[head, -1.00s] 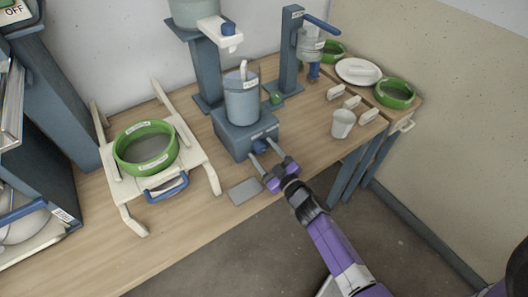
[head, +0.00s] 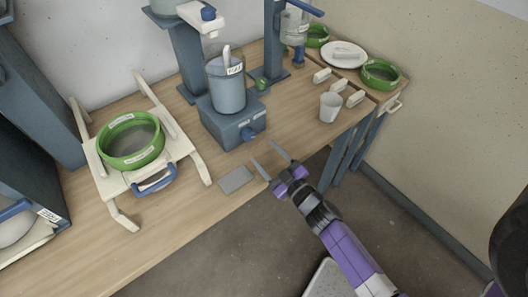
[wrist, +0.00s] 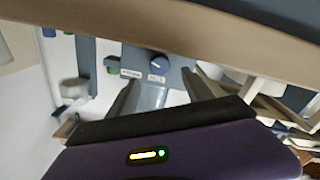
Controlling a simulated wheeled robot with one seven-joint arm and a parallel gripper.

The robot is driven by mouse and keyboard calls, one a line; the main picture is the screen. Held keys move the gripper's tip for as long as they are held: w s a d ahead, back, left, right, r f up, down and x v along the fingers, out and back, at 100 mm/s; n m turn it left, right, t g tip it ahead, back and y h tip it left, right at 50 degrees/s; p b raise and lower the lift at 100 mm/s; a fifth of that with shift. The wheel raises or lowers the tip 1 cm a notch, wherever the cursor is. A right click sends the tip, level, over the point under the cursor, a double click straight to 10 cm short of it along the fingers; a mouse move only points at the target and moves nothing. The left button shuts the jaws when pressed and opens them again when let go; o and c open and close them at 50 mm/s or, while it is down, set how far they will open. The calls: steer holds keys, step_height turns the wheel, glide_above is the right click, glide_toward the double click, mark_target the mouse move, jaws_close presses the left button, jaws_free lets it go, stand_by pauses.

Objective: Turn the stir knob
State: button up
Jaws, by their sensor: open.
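The stir knob is a round blue knob (head: 248,134) on the front of a blue-grey box (head: 225,125) that carries a grey-blue bucket (head: 227,93). In the wrist view the knob (wrist: 160,62) shows a short pale mark on its face and sits beyond and between my fingers. My gripper (head: 263,151) is open and empty, in front of the box near the table edge. Its fingers point toward the knob and are apart from it. Small labels (wrist: 131,73) sit under and beside the knob, too blurred to read surely.
A grey plate (head: 236,180) lies on the table in front of the box. A green-rimmed sieve (head: 131,140) rests on a cream frame to the left. A white cup (head: 330,107) and several pale blocks stand to the right.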

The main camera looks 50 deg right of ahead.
mark_target(251, 137)
steer(key=shift+w+r, duration=0.2)
steer(key=shift+d+r+m, duration=0.1)
steer(key=shift+d+m, duration=0.1)
steer(key=shift+m, duration=0.4)
steer(key=m, duration=0.2)
steer(key=shift+d+m+y, duration=0.15)
steer(key=shift+m+y, duration=0.15)
steer(key=shift+y, duration=0.1)
steer(key=m, duration=0.2)
steer(key=shift+m, duration=0.3)
steer(key=shift+p+x, duration=0.4)
steer(key=shift+x, duration=3.5)
steer(key=shift+c, duration=0.5)
jaws_close()
